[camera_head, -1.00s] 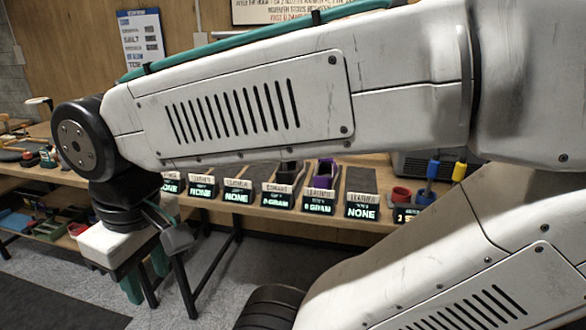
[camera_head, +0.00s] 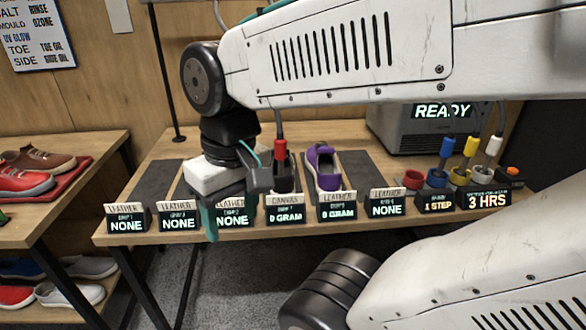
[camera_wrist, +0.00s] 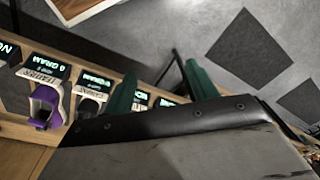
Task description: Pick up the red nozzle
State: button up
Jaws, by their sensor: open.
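The red nozzle (camera_head: 280,149) shows in the head view, upright on a dark hose, at the dark shoe (camera_head: 284,183) behind the canvas label. Whether its tip is inside the shoe, I cannot tell. My gripper (camera_head: 222,214) is left of the nozzle and apart from it, over the bench's front edge with green fingers pointing down. It is open and empty. In the wrist view the two green fingers (camera_wrist: 161,88) stand apart with nothing between them. The nozzle is not visible there.
A purple shoe (camera_head: 326,168) stands right of the nozzle. A red holder (camera_head: 412,180) is empty beside blue (camera_head: 446,147), yellow (camera_head: 470,147) and white (camera_head: 493,145) nozzles. Lit label blocks (camera_head: 386,205) line the bench front. A grey READY machine (camera_head: 400,135) stands behind.

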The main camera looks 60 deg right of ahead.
jog(key=w+d+f+m+y, duration=0.3)
jog(key=w+d+m, duration=0.2)
jog(key=m, duration=0.2)
jog(key=m+t+y, duration=0.4)
jog(key=m+t, duration=0.3)
jog(key=m, duration=0.8)
send_near(281, 155)
jog(key=a+f, duration=0.1)
jog(key=a, duration=0.3)
jog(key=s+a+f, duration=0.1)
jog(key=a+f, duration=0.1)
jog(key=a, duration=0.2)
jog(key=s+a+f, duration=0.1)
jog(key=a, duration=0.4)
jog(key=shift+s+f, duration=0.1)
jog(key=shift+f, duration=0.15)
jog(key=w+d+m+t+h, duration=0.25)
jog(key=d+m+t, duration=0.25)
jog(key=d+m, duration=0.5)
jog(key=shift+n+h, duration=0.45)
jog(key=shift+n, duration=0.05)
jog(key=x, duration=0.7)
jog(key=shift+w+d+r, duration=0.2)
jog(key=shift+w+d, duration=0.1)
grip_shut()
